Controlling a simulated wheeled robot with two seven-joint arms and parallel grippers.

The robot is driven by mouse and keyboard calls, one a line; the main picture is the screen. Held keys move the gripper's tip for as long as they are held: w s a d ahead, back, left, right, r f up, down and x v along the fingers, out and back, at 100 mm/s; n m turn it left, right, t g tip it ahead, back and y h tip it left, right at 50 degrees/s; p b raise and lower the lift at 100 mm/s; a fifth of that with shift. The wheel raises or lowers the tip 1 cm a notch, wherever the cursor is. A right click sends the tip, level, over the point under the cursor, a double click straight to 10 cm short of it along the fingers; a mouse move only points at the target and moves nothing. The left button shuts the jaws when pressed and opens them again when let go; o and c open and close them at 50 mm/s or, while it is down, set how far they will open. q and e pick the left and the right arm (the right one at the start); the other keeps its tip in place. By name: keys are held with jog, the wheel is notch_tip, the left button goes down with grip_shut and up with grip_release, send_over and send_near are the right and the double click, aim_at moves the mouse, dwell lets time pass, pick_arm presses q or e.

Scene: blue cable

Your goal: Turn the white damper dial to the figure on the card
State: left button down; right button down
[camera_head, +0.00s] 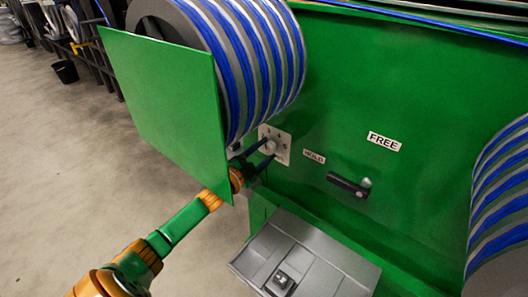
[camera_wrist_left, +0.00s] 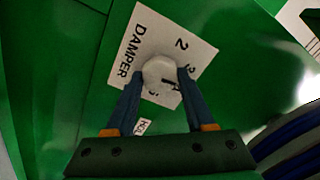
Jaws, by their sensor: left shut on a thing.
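The white damper dial (camera_wrist_left: 158,71) is a round knob on a white plate (camera_wrist_left: 141,30) marked DAMPER. The figure 2 is readable on the plate; other figures are partly hidden by the dial and fingers. A dark mark shows at the dial's lower right edge in the left wrist view. My left gripper (camera_head: 268,153) is shut on the dial, one blue finger on each side. In the head view the plate (camera_head: 284,143) is on the green machine face, below the striped drum. I cannot make out a card with a figure. My right gripper is not in view.
A green panel (camera_head: 170,105) stands left of the dial, close to my left wrist. A blue-and-grey drum (camera_head: 246,55) hangs above; another (camera_head: 505,200) is at right. A black lever (camera_head: 347,185) sits near HOLD (camera_head: 314,157) and FREE (camera_head: 384,142) labels. A grey box (camera_head: 315,262) is below.

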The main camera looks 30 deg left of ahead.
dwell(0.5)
pick_arm(q)
jog(key=shift+c, duration=1.3)
grip_release()
jog(key=s+p, duration=0.1)
jog(key=s, duration=0.6)
jog(key=shift+a, duration=0.2)
jog(key=shift+f, duration=0.1)
